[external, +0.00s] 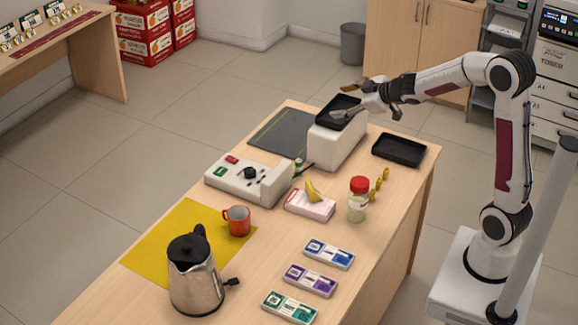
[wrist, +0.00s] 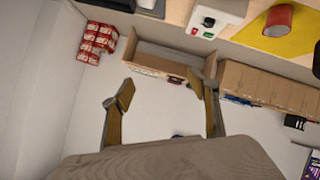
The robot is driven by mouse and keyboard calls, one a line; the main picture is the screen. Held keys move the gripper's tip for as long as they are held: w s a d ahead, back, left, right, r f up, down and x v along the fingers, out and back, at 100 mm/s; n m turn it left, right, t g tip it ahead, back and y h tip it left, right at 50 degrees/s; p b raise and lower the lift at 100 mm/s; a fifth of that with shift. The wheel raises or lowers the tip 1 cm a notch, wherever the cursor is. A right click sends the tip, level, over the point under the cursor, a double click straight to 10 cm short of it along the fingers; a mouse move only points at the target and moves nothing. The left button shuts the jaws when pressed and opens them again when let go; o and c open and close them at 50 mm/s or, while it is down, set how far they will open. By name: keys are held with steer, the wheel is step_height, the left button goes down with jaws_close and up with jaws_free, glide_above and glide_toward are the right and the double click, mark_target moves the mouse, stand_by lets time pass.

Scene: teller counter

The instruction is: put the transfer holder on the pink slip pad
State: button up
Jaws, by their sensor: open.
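The pink slip pad (external: 318,209) appears to be the small pink-and-white block near the middle of the counter in the external view. Three flat labelled holders lie in a row at the front right: blue (external: 330,253), purple (external: 310,280) and green (external: 290,307). Their print is too small to tell which is the transfer holder. My gripper (external: 358,100) is open and empty, high above the far end of the counter, well away from them. Its spread fingers also show in the wrist view (wrist: 163,95).
A glass jar with a red lid (external: 358,200) stands right of the pad. A white device (external: 248,180), red mug (external: 238,221) and steel kettle (external: 194,280) are to the left. A tall white machine (external: 337,145) and black tray (external: 399,150) stand at the far end.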

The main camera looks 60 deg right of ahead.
steer(key=s+a+r+m+g+h, duration=0.1)
steer(key=s+a+r+m, duration=0.15)
steer(key=s, duration=0.45)
steer(key=s+a+r+m+g+h, duration=0.1)
steer(key=s+a+r, duration=0.15)
steer(key=s, duration=0.45)
steer(key=s+a+f+g+y, duration=0.2)
steer(key=s+a+f, duration=0.1)
steer(key=s+a, duration=0.4)
steer(key=s+a+f+g+y, duration=0.2)
steer(key=s+a, duration=0.5)
steer(key=s, duration=0.7)
steer(key=shift+a+f, duration=0.15)
steer(key=shift+f, duration=0.25)
